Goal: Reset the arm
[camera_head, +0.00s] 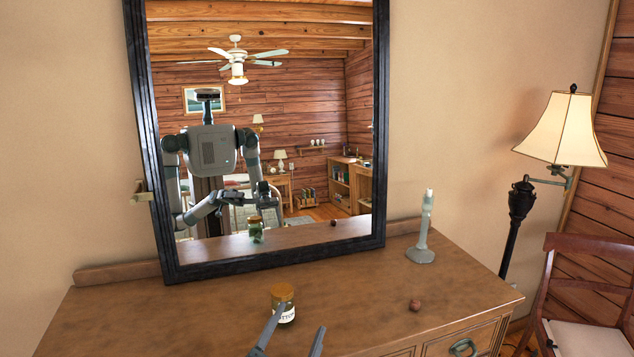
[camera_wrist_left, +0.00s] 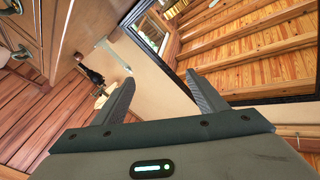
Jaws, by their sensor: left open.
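My left gripper (camera_head: 291,335) comes in at the bottom edge of the head view, over the front of the wooden dresser (camera_head: 170,315). Its two fingers are spread apart with nothing between them. In the left wrist view the fingers of the left gripper (camera_wrist_left: 158,95) also stand apart and empty. The left finger tip overlaps the lower part of a small jar (camera_head: 283,299) with a brown lid and a white label; I cannot tell whether they touch. My right gripper is not directly in view.
A black-framed mirror (camera_head: 380,130) leans at the back of the dresser and reflects my body. A pale candlestick-like object (camera_head: 424,230) and a small brown ball-like object (camera_head: 415,305) are on the dresser's right. A lamp (camera_head: 560,130) and wooden chair (camera_head: 585,270) stand further right.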

